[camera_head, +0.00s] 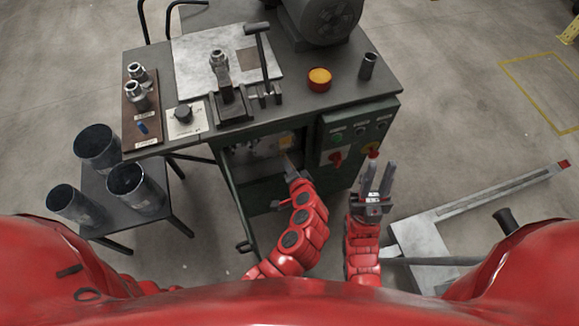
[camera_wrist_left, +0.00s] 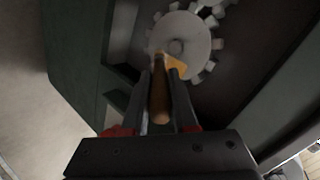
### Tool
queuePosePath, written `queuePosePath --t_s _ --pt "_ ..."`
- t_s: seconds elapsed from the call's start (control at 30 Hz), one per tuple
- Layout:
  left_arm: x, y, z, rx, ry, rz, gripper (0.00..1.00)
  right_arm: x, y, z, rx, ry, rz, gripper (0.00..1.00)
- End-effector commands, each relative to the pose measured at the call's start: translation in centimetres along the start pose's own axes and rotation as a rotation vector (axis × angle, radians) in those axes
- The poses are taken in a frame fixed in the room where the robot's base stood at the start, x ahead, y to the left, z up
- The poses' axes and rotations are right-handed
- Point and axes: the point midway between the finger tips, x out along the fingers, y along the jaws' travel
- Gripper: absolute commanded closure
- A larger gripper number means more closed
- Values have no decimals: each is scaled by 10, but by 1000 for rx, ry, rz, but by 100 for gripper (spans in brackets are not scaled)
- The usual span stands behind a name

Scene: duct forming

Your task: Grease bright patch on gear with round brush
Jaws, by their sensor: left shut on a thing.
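My left gripper (camera_head: 290,168) reaches into the opening in the front of the machine cabinet. In the left wrist view it (camera_wrist_left: 160,84) is shut on the wooden handle of the brush (camera_wrist_left: 159,103). The toothed grey gear (camera_wrist_left: 188,38) is just beyond the fingertips, with a pale round disc on its face. The bright yellow-orange patch (camera_wrist_left: 176,66) lies right beside the brush's far end; I cannot tell whether the brush touches it. The patch also shows in the head view (camera_head: 286,140). The bristles are not clear. My right gripper (camera_head: 377,177) is open and empty in front of the cabinet.
A control panel (camera_head: 357,132) is right of the opening. A side stool holds dark tubes (camera_head: 136,187). A grey metal frame (camera_head: 470,212) stands lower right.

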Motion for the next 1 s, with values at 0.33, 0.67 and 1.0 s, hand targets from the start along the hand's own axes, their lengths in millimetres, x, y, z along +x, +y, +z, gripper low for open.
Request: queuePosePath --t_s 0.33,0.67,1.0 --pt "3 -2 -1 -1 1 -1 100 0 0 0 0 0 0 73" --pt "8 -5 -3 -1 2 0 100 1 0 0 0 0 0 73" --pt "12 -7 -5 0 2 0 100 1 0 0 0 0 0 73"
